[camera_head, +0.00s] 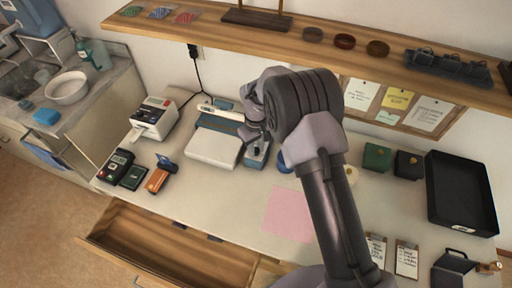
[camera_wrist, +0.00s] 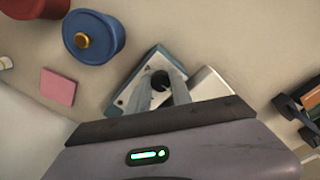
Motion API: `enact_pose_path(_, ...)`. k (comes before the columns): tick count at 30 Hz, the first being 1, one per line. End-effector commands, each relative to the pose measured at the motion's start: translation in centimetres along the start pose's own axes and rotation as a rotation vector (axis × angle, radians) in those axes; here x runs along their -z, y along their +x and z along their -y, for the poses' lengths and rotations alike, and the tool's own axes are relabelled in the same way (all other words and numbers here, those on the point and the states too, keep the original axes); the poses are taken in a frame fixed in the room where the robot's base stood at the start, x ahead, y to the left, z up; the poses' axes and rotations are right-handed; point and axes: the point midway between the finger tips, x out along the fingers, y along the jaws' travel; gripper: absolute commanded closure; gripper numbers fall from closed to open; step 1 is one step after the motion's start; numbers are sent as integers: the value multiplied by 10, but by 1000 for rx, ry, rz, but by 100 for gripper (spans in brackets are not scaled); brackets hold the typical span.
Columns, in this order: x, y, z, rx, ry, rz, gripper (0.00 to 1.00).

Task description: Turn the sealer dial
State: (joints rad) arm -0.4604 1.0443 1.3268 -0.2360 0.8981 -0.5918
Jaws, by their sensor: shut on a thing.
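The sealer (camera_head: 212,145), a white body with a blue bar, lies on the worktop left of centre in the head view. At its right end is a small blue-grey control box (camera_head: 256,160), which also shows in the wrist view (camera_wrist: 134,94). The black dial (camera_wrist: 159,80) stands on this box, partly hidden by my fingers. My gripper (camera_wrist: 165,83) points down over the box, its two grey fingers closed around the dial. In the head view my gripper (camera_head: 254,136) is above the box and my arm covers part of the bench.
A blue lidded jar (camera_wrist: 92,38) stands near the box, with a pink pad (camera_wrist: 58,86) close by. A label printer (camera_head: 154,118) is left of the sealer. A black tray (camera_head: 461,192) is at the right. A drawer (camera_head: 160,240) stands open in front.

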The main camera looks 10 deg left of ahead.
Motion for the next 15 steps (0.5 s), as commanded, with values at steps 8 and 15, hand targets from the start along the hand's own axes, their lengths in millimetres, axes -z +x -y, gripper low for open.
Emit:
enact_pose_path(8, 1, -1, 0, -1, -5, -2, 100)
enact_pose_path(15, 0, 0, 0, -1, -4, -1, 52)
